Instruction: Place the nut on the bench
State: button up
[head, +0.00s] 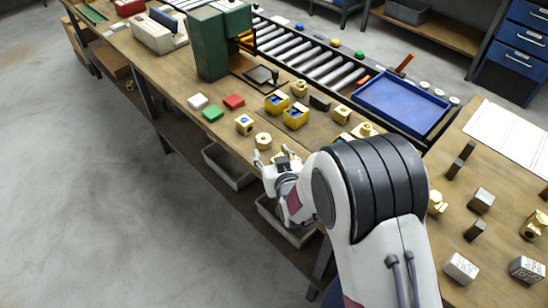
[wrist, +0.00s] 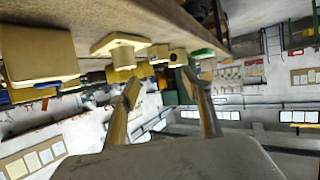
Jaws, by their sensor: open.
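The wooden bench (head: 172,78) runs diagonally across the head view. A hexagonal brass piece that looks like the nut (head: 263,140) stands on it, just beyond my gripper (head: 273,156). Another brass piece (head: 281,157) shows near the fingers, partly hidden by them. My gripper is open, at the bench's front edge. In the wrist view the scene is upside down, with the bench (wrist: 185,22) along the top. The open fingers (wrist: 164,85) point at several brass pieces, among them a flanged one (wrist: 122,52). I cannot tell which of these is the nut.
Yellow-and-blue blocks (head: 296,117) and other brass parts crowd the bench beyond my gripper. White, red and green pads (head: 212,113) lie to the left, before a green machine (head: 212,50). A blue tray (head: 437,124) and roller conveyor (head: 290,47) lie behind. Bare wood shows left of the pads.

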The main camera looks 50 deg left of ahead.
jog(key=shift+v, duration=1.35)
jog(key=w+d+r+m+t+h, duration=0.1)
jog(key=w+d+r+h, duration=0.1)
jog(key=w+d+r, duration=0.45)
jog(key=w+d+r+m+h, duration=0.15)
jog(key=d+r, duration=0.25)
jog(key=d, duration=0.6)
jog(key=w+d+r+m+t+h, duration=0.1)
jog(key=w+d+r+m+h, duration=0.1)
jog(key=w+d+r, duration=0.45)
jog(key=s+d+r+m+h, duration=0.1)
jog(key=s+d+r+m, duration=0.15)
jog(key=d, duration=0.85)
jog(key=s+d+r+m+g+h, duration=0.1)
jog(key=s+d+r+h, duration=0.1)
jog(key=s+d, duration=0.5)
jog(key=s+d+r+m+h, duration=0.1)
jog(key=s+d+r, duration=0.15)
jog(key=d, duration=0.85)
jog(key=s+d+m+g+h, duration=0.1)
jog(key=s+d, duration=0.3)
jog(key=s, duration=0.3)
jog(key=s+d+f+m+g+h, duration=0.1)
jog(key=s+d+m, duration=0.1)
jog(key=s+d, duration=0.3)
jog(key=s, duration=0.3)
jog(key=shift+d+f, duration=0.15)
jog(key=shift+d, duration=0.1)
